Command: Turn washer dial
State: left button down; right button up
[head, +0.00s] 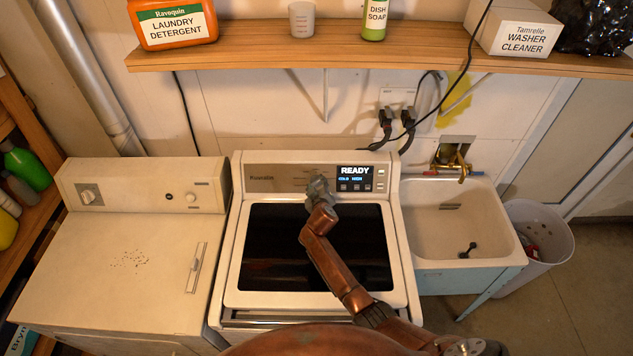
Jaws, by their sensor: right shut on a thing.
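The washer (232,270) is the white middle machine with a dark glass lid. Its back panel (262,178) carries a lit display (355,178) reading "READY". My right gripper (318,184) is at this panel, just left of the display. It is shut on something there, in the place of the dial. The dial itself is hidden behind the gripper, so I cannot see how it is turned. My right arm reaches up over the dark lid. My left gripper is not in view.
A second white machine (130,270) with a knob (88,195) stands at left. A utility sink (455,235) and a white bin (545,225) stand at right. A wooden shelf (260,55) above holds detergent (175,25), a cup (302,18), dish soap (375,18) and a washer cleaner box (522,38).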

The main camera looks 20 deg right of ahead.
jog(key=shift+r+n+p, duration=0.15)
jog(key=shift+n+p, duration=0.55)
jog(key=shift+n, duration=0.5)
jog(key=o, duration=1.2)
jog(key=shift+c, duration=0.2)
jog(key=v, duration=1.2)
